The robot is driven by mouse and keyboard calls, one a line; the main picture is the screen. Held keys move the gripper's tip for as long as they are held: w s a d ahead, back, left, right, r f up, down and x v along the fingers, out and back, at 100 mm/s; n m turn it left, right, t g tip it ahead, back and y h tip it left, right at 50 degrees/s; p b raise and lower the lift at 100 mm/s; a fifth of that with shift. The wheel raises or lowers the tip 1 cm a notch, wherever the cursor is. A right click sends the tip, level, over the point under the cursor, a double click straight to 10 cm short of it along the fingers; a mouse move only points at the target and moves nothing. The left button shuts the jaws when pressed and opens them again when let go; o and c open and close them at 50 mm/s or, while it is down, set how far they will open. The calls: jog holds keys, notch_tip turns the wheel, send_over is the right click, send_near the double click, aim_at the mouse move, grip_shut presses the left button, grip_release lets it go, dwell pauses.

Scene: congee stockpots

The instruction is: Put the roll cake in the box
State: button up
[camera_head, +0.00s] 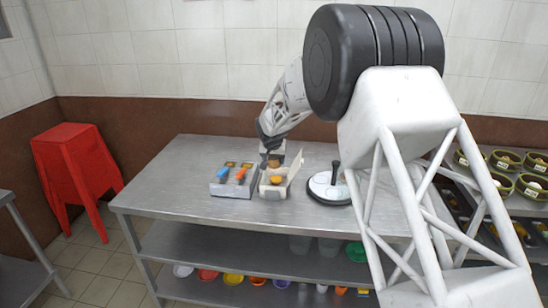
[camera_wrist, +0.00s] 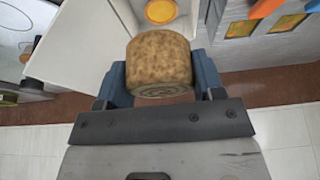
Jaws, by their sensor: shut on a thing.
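The roll cake (camera_wrist: 158,62) is a tan, speckled cylinder with a spiral on its end face. My gripper (camera_wrist: 160,78) is shut on it, with one blue finger on each side. The wrist view shows this item (camera_wrist: 161,11) just beyond the cake, and a pale box panel (camera_wrist: 80,45).
A grey tray (camera_head: 230,190) with blue-handled and orange-handled things stands close at the box's left. A round white plate with a dark upright handle (camera_head: 330,187) stands at the right. Steamer baskets (camera_head: 503,160) are farther right. The table's left part is clear.

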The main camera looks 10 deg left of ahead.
aim_at(273, 164)
jog(key=shift+f, duration=3.8)
jog(key=shift+f, duration=0.25)
jog(key=o, duration=1)
jog(key=c, duration=0.3)
jog(key=shift+v, duration=1.1)
jog(key=shift+s+r, duration=0.25)
jog(key=shift+r, duration=0.4)
jog(key=shift+s+r, duration=0.3)
jog(key=shift+r, duration=0.35)
jog(key=shift+r, duration=0.15)
